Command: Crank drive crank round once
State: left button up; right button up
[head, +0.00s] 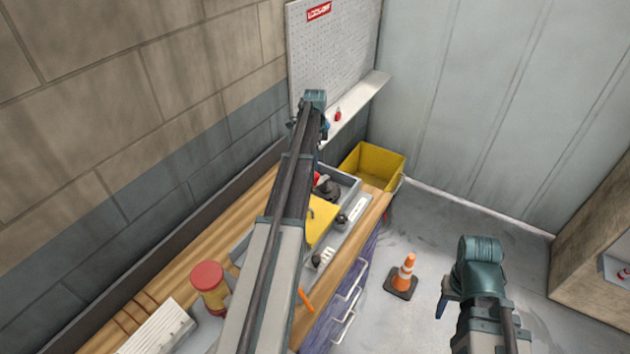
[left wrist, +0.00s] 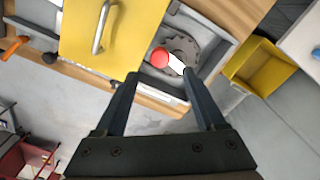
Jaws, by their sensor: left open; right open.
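The drive crank has a round red knob (left wrist: 159,57) near a dark disc (left wrist: 187,46) in a grey tray. A short pale piece lies beside the knob; I cannot tell how it joins. In the head view the red knob (head: 318,179) and dark disc (head: 329,190) show partly behind my left arm. My left gripper (left wrist: 160,74) is open, its fingertips either side of the knob in the picture. Nothing is held, and contact cannot be told. In the head view my left arm hides its jaws.
A yellow cover (left wrist: 108,35) with a metal handle sits beside the crank. A yellow bin (head: 373,163) stands past the bench end. A red-topped jar (head: 208,276) is on the near bench. An orange cone (head: 404,273) stands on the otherwise open floor.

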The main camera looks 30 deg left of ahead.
pick_arm(q)
notch_tip(320, 180, down, 8)
jog(key=b, duration=0.6)
jog(key=shift+r, duration=0.15)
jog(key=shift+r, duration=0.1)
grip_shut()
dwell(0.9)
